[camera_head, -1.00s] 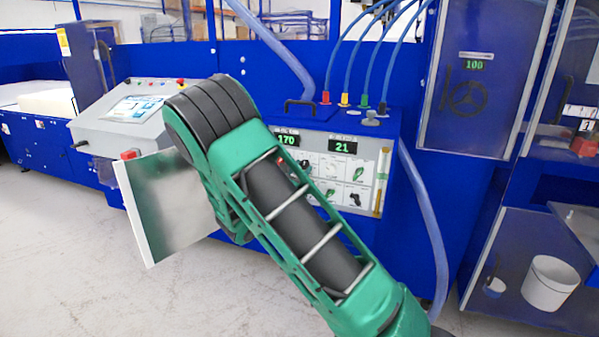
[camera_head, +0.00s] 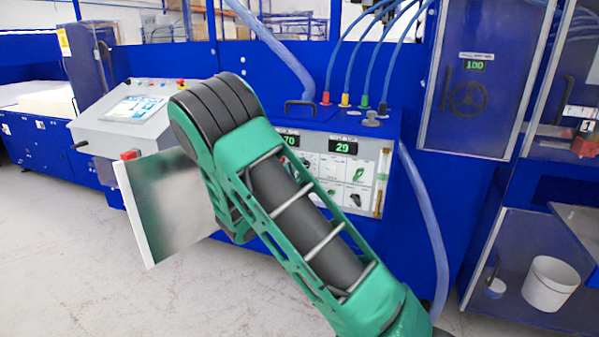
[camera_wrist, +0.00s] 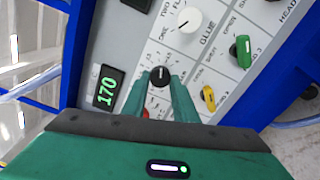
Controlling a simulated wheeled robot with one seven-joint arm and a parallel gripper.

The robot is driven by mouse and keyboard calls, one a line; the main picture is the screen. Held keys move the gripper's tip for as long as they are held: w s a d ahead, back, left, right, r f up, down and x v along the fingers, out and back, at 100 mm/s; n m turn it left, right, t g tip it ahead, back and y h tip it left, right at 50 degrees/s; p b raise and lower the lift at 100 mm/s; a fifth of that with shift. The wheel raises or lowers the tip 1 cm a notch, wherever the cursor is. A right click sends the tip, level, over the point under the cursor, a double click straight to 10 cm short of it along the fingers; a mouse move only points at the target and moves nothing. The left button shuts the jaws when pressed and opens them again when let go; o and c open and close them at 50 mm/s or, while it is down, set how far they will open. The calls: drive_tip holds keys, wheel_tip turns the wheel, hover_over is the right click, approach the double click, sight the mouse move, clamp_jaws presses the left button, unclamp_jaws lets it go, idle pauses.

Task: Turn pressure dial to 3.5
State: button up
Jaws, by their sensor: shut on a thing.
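A black round dial (camera_wrist: 160,73) with a white mark on it sits between the two green fingers of my gripper (camera_wrist: 160,84) in the wrist view. The fingers are shut on it from both sides. Numbers are printed around the dial, but they are too small and partly covered to read. In the head view my green arm hides the dial and my gripper. On the control panel there (camera_head: 369,170), the right green display (camera_head: 343,147) reads 29.
A white glue dial (camera_wrist: 187,20), a green knob (camera_wrist: 243,50) and a yellow knob (camera_wrist: 208,97) are close by on the panel. Blue hoses (camera_head: 393,40) rise above the cabinet. A tilted metal plate (camera_head: 165,205) is left of my arm.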

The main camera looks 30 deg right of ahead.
drive_tip(key=shift+a+f+m, duration=0.15)
drive_tip(key=shift+m, duration=1.65)
drive_tip(key=o, duration=1.1)
drive_tip(key=shift+c, duration=0.2)
drive_tip(key=v, duration=1)
drive_tip(key=shift+s+a, duration=0.2)
drive_tip(key=shift+a, duration=0.05)
